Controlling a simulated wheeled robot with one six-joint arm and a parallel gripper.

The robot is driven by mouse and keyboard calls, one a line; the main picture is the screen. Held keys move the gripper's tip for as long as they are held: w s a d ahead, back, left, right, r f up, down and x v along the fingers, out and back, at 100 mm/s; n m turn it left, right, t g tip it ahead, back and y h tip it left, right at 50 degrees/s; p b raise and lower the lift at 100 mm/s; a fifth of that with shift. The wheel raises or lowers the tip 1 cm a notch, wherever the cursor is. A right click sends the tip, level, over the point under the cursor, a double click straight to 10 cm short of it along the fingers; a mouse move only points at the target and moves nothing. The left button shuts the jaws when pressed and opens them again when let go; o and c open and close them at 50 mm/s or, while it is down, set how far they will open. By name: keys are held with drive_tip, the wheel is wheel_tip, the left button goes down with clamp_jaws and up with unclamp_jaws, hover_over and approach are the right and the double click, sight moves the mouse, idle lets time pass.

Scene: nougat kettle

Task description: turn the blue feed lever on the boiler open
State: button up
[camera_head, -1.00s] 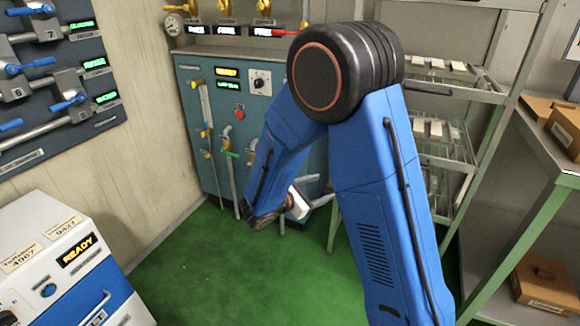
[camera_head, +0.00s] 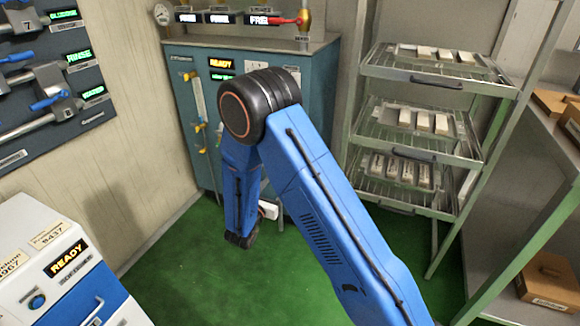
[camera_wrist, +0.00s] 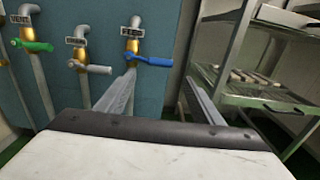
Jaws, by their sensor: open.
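The boiler (camera_head: 318,92) is a teal cabinet on the far side in the head view. In the wrist view, the blue feed lever (camera_wrist: 150,61) sits on a brass valve under a sign reading FEED. It lies roughly level, pointing right across the vertical pipe. My gripper (camera_wrist: 160,80) is open and empty. Its fingers point toward the boiler, and the lever appears just beyond and above the left fingertip; I cannot tell whether they touch. In the head view my arm hides the lever, and only part of my gripper (camera_head: 275,216) shows.
A green lever (camera_wrist: 35,46) under VENT and a pale lever (camera_wrist: 97,69) on another valve are to the left of the feed lever. A wire shelf rack (camera_head: 425,150) stands right of the boiler. A white-and-blue machine (camera_head: 50,270) is front left. Green floor between is clear.

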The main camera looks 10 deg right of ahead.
drive_tip(key=x, duration=1.4)
drive_tip(key=shift+c, duration=0.2)
drive_tip(key=c, duration=1.5)
drive_tip(key=shift+o, duration=0.2)
